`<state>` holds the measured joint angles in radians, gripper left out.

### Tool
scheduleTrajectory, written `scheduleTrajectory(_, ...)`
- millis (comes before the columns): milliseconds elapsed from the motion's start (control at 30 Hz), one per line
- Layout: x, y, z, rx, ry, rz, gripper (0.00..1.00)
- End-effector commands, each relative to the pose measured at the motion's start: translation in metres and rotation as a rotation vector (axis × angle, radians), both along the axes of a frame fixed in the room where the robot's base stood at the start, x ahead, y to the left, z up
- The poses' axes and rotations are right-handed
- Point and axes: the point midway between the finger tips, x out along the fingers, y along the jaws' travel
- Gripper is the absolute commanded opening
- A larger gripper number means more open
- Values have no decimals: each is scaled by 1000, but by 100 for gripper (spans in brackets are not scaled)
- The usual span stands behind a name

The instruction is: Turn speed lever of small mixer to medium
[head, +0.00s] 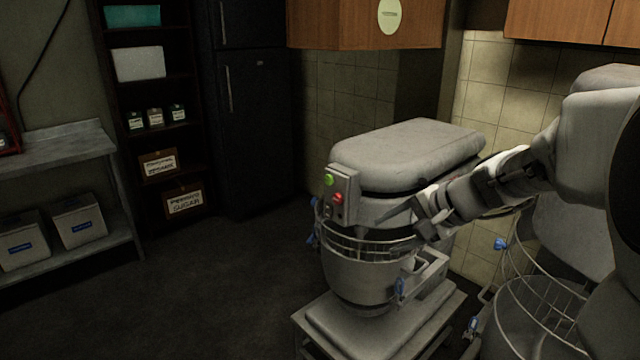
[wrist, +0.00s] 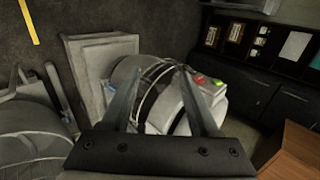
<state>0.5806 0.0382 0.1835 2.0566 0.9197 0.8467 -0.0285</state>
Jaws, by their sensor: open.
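The small mixer (head: 400,160) stands in the middle of the head view, grey with a rounded top, a wire bowl guard and a bowl. Its control box (head: 341,195) carries a green and a red button on the front. In the wrist view the mixer (wrist: 165,98) appears turned sideways, with the buttons (wrist: 207,82) beyond the right finger. My gripper (head: 402,222) is at the mixer's right side, near the guard and the lower head. In the wrist view my gripper (wrist: 155,75) is open, with nothing seen between its fingers. I cannot make out the speed lever; my gripper may hide it.
A larger mixer with a wire guard (head: 540,290) stands at the right, close to my arm. A tiled wall (head: 490,90) is behind. Wooden cabinets (head: 365,25) hang above. The dark floor (head: 215,290) at the left is open, before a shelf rack (head: 150,95).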

Motion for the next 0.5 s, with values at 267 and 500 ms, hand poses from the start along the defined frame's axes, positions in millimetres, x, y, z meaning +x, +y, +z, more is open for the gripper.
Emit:
scheduleTrajectory(267,35,-70,-39,568,20,-334,61)
scheduleTrajectory(500,47,-160,-39,1014,-92,-571,61)
